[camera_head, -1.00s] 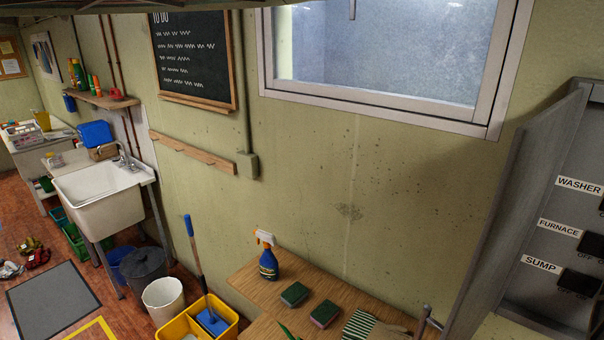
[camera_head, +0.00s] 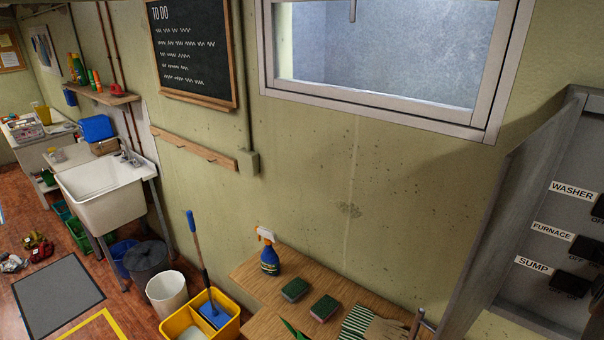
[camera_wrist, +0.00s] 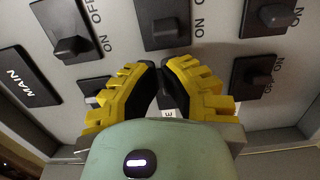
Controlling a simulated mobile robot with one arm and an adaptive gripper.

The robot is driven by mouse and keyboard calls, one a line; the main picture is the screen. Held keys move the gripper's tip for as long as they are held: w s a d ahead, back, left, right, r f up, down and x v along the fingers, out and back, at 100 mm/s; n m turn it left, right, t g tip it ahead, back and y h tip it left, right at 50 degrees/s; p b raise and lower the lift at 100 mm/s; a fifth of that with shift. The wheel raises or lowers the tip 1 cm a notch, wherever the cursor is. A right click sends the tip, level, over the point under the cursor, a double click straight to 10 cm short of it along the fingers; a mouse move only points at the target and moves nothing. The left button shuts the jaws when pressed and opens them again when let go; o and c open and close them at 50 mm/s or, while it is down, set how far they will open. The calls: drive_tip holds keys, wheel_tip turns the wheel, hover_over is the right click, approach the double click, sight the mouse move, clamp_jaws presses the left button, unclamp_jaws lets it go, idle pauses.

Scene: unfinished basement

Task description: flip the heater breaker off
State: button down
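The grey breaker panel (camera_head: 548,205) stands open at the right of the head view, with black switches beside labels WASHER, FURNACE and SUMP. No heater label is readable. In the wrist view, several black switches fill the panel face (camera_wrist: 218,60), with ON and OFF marks and a MAIN plate (camera_wrist: 27,76). My gripper (camera_wrist: 162,70), with yellow fingers and black pads, is close to the panel. Its fingertips are almost together, just below the upper middle switch (camera_wrist: 163,22). A dark shape and part of a white label show between the fingers; contact with a switch cannot be told.
The panel's open door (camera_head: 508,215) stands out on its left side.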

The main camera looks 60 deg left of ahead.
drive_tip(key=shift+b+x, duration=0.5)
drive_tip(key=shift+x, duration=0.9)
